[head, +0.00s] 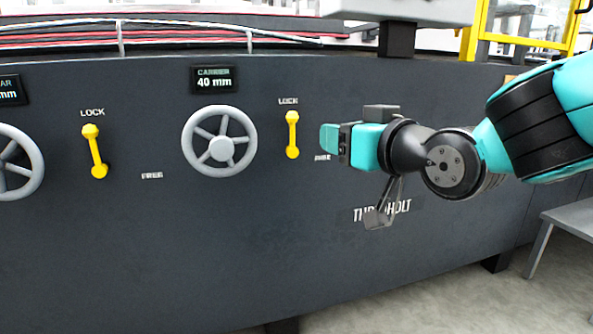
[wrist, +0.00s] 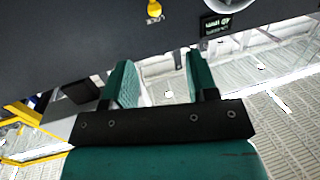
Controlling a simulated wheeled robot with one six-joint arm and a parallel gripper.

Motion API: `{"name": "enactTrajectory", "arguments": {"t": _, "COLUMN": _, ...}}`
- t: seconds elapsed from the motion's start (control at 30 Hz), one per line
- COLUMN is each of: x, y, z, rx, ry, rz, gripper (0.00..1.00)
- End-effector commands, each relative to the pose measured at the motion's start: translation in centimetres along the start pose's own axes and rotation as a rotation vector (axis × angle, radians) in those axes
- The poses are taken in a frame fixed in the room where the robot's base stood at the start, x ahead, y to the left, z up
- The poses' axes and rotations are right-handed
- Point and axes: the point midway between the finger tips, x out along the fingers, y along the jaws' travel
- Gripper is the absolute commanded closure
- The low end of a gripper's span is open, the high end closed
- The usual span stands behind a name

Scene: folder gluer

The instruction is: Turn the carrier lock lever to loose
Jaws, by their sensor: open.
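The carrier lock lever (head: 292,135) is a yellow bar with rounded ends. It stands about upright on the dark panel, below a LOCK label (head: 288,101) and right of the carrier handwheel (head: 220,141). A partly hidden label (head: 322,158) lies to its lower right. My gripper (head: 328,145) is to the right of the lever in the head view, apart from it and empty. In the wrist view my gripper (wrist: 160,78) has its two green fingers spread with nothing between them. The end of a yellow lever (wrist: 154,10) shows at that view's top edge.
A display (head: 213,79) reading CARRIER 40 mm is above the handwheel. A second yellow lever (head: 95,151) and another handwheel (head: 15,162) are at the left. A grey bracket-like part (head: 380,215) hangs below my wrist. The lower panel is mostly bare.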

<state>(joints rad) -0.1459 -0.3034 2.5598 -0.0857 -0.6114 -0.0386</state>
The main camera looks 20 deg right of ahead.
Motion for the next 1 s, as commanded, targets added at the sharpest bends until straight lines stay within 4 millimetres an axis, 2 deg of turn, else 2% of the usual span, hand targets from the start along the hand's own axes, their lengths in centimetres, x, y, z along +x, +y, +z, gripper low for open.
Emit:
{"name": "enactTrajectory", "arguments": {"t": 0.03, "x": 0.2, "y": 0.3, "z": 1.8, "rx": -0.005, "ry": 0.024, "rz": 0.01, "gripper": 0.47}}
{"name": "enactTrajectory", "arguments": {"t": 0.13, "x": 0.2, "y": 0.7, "z": 2.1, "rx": -0.012, "ry": 0.058, "rz": 0.022, "gripper": 0.47}}
{"name": "enactTrajectory", "arguments": {"t": 0.37, "x": 0.9, "y": 0.8, "z": 1.4, "rx": -0.015, "ry": 0.071, "rz": 0.028, "gripper": 0.47}}
{"name": "enactTrajectory", "arguments": {"t": 0.6, "x": 3.5, "y": 0.9, "z": 0.8, "rx": -0.015, "ry": 0.065, "rz": 0.026, "gripper": 0.47}}
{"name": "enactTrajectory", "arguments": {"t": 1.0, "x": 6.0, "y": 1.0, "z": 0.7, "rx": -0.014, "ry": 0.065, "rz": 0.028, "gripper": 0.47}}
